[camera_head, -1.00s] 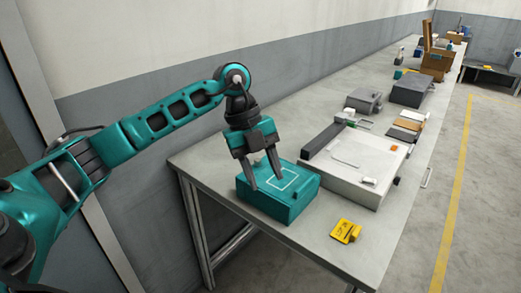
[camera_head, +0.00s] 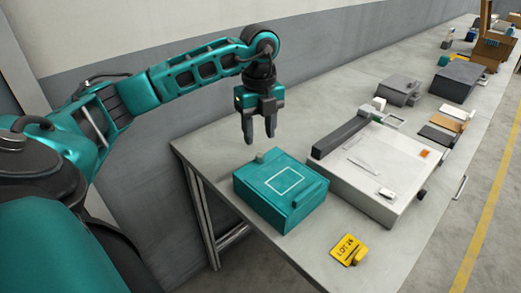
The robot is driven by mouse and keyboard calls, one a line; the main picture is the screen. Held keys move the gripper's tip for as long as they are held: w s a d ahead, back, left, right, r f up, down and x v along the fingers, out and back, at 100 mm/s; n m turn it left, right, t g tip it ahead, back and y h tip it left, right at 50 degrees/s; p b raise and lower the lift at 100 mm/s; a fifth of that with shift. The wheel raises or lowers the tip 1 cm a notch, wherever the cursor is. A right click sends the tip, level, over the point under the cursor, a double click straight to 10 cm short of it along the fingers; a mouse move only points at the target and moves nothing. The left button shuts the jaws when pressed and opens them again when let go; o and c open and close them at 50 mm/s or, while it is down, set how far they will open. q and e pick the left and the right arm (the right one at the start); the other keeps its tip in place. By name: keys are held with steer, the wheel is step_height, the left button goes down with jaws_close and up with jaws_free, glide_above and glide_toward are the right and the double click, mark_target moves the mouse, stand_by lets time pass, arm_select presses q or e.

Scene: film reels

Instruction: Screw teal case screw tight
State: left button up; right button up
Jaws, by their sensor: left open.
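The teal case (camera_head: 268,208) sits on the near end of the grey bench, with a white square outline on its lid. A small grey knob-like piece (camera_head: 259,157) stands at the case's back edge; it may be the screw, but it is too small to tell. A small dark teal block shows at the right of the lid. My left gripper (camera_head: 258,140) points down with its two fingers apart and empty, above and behind the case's back edge, not touching it. My right gripper is not in view.
A large white box (camera_head: 375,185) with a dark bar stands right of the case. Grey boxes (camera_head: 398,92) and other items lie farther along. Bare bench (camera_head: 215,145) shows left of the case.

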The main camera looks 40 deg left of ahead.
mark_target(260, 156)
arm_select(q)
step_height(260, 156, down, 6)
steer(key=shift+f, duration=0.1)
stand_by(0.4)
jaws_close()
